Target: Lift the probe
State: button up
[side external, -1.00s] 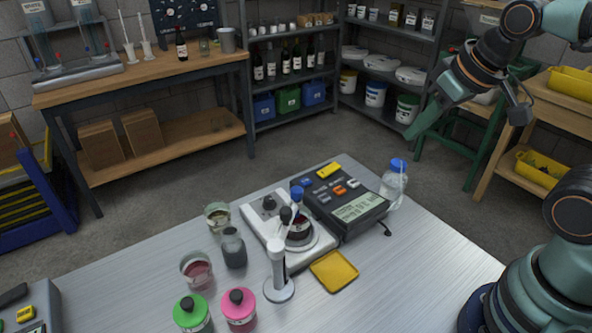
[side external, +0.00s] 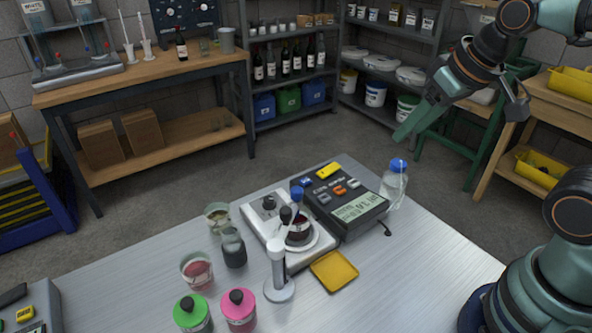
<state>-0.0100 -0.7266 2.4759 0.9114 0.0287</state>
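The probe (side external: 297,194) has a blue cap and stands upright, its lower part hidden in or behind a small beaker of dark red liquid (side external: 299,235). The beaker sits on a white stirrer (side external: 262,222). A white stand (side external: 277,262) with a round base is in front, its grey-topped arm near the probe. My gripper (side external: 403,131) is high at the upper right, well apart from the probe and pointing down to the left. Its green fingers overlap in this view, so I cannot tell whether they are open. Nothing shows between them.
A dark meter (side external: 347,205) and a blue-capped bottle (side external: 394,184) stand right of the stirrer. A yellow tray (side external: 334,271), a dark bottle (side external: 233,248), a beaker of pink liquid (side external: 197,270), and green-capped (side external: 190,312) and pink-capped (side external: 239,308) jars surround the stand. The table's right front is clear.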

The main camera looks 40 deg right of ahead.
jog(key=w+a+r+m+g, duration=0.2)
jog(key=w+a+m+g, duration=0.15)
jog(key=w+a, duration=0.35)
jog(key=m+g, duration=0.2)
jog(key=m, duration=0.3)
send_near(297, 189)
notch_tip(297, 189, down, 9)
jog(key=shift+r, duration=0.1)
jog(key=shift+c, duration=0.2)
grip_shut()
